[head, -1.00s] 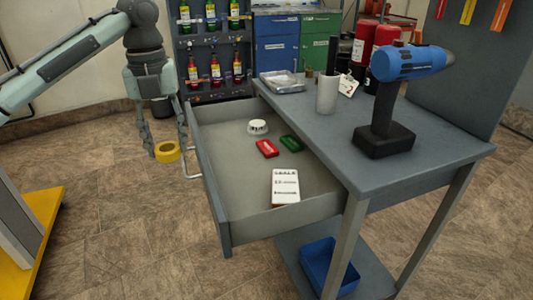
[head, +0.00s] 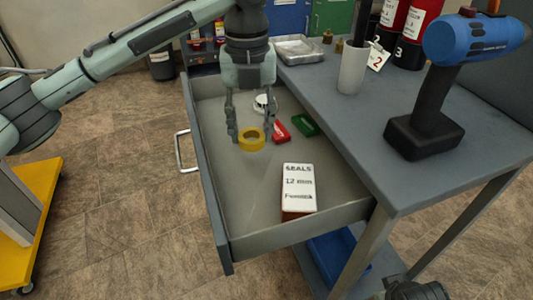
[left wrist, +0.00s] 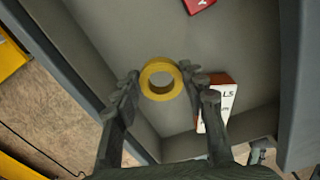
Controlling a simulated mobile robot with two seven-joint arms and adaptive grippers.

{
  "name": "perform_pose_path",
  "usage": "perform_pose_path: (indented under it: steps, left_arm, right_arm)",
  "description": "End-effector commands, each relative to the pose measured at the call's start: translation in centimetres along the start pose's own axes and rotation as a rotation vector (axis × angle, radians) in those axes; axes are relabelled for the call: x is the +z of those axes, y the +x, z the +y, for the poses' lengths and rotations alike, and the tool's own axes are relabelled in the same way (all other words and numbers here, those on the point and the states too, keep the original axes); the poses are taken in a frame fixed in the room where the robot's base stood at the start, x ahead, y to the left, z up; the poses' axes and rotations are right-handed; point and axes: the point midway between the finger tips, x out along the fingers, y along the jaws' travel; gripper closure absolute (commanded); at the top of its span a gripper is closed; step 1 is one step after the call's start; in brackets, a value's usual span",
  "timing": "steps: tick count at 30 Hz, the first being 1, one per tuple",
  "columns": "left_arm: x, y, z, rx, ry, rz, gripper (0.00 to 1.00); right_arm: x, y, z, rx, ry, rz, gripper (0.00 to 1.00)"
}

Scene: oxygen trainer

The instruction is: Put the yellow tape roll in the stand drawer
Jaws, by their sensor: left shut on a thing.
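The yellow tape roll (head: 251,139) is between the fingertips of my left gripper (head: 250,136), which is shut on it. The roll also shows in the left wrist view (left wrist: 161,79), with the gripper's fingers (left wrist: 160,88) on both sides. The stand drawer (head: 222,220) is pulled open, and the roll is over its inside. I cannot tell exactly how high the roll is above the drawer floor. Part of my right gripper (head: 415,290) shows at the bottom edge of the head view; its fingers are not clear.
The drawer holds a white seals box (head: 299,188), a red item (head: 281,131), a green item (head: 305,124) and a white round item (head: 262,103). A blue drill (head: 450,75) and a grey cup (head: 352,72) stand on the top. The drawer's left part is bare.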

Motion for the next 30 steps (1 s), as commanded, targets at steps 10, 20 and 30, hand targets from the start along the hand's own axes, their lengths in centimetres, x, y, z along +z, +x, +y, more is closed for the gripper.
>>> perform_pose_path:
  steps: [10, 20, 30]
  left_arm:
    - [-2.1, 2.4, -2.6, 0.001, -0.002, 0.0, 0.83]
    - [-2.1, 6.1, -2.5, 0.0, -0.001, 0.0, 0.83]
    - [-2.1, 6.3, -2.5, 0.001, -0.001, -0.001, 0.56]
  right_arm:
    - [-0.3, -0.4, 0.1, 0.002, 0.001, 0.009, 0.3]
    - [-0.3, -0.8, 0.2, 0.005, 0.002, 0.005, 0.3]
    - [-0.8, -1.0, 0.2, 0.005, 0.003, 0.018, 0.3]
